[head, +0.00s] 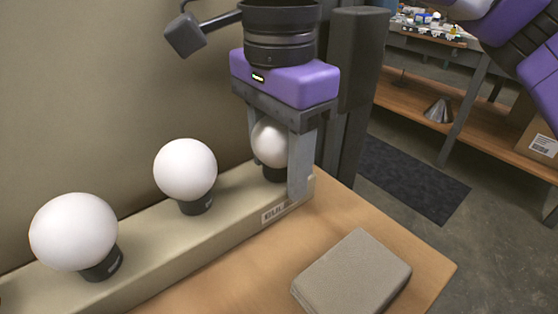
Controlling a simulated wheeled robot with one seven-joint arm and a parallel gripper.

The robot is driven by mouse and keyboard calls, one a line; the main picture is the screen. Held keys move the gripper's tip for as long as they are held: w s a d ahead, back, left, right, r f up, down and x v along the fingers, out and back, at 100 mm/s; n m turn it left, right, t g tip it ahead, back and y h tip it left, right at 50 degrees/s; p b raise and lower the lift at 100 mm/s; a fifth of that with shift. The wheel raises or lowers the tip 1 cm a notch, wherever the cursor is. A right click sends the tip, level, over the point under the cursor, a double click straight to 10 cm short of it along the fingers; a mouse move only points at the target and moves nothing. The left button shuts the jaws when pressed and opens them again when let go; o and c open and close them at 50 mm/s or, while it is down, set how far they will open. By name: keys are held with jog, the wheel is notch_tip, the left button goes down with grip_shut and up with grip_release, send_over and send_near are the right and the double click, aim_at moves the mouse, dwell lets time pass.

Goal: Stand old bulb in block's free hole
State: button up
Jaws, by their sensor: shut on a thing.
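A long beige block (165,262) runs along the back of the table against the wall. My gripper (282,172) points down over the block's right end and is shut on a white round bulb (268,143) with a dark base. One finger partly covers this bulb. Its base is at the block's top; I cannot tell whether it sits in a hole. Two more white bulbs stand upright in the block: a middle bulb (186,170) and a left bulb (74,232). No free hole shows clearly.
A grey-brown flat pad (352,274) lies on the wooden table (245,278) in front of the block. The table's right edge is close by. Beyond it are a dark floor mat (412,182) and a workbench shelf (470,128) with a metal cone and a cardboard box.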

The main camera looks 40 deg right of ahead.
jog(key=o, duration=1.2)
jog(key=shift+r, duration=0.1)
jog(key=shift+r+p, duration=1.35)
jog(key=shift+r, duration=2.55)
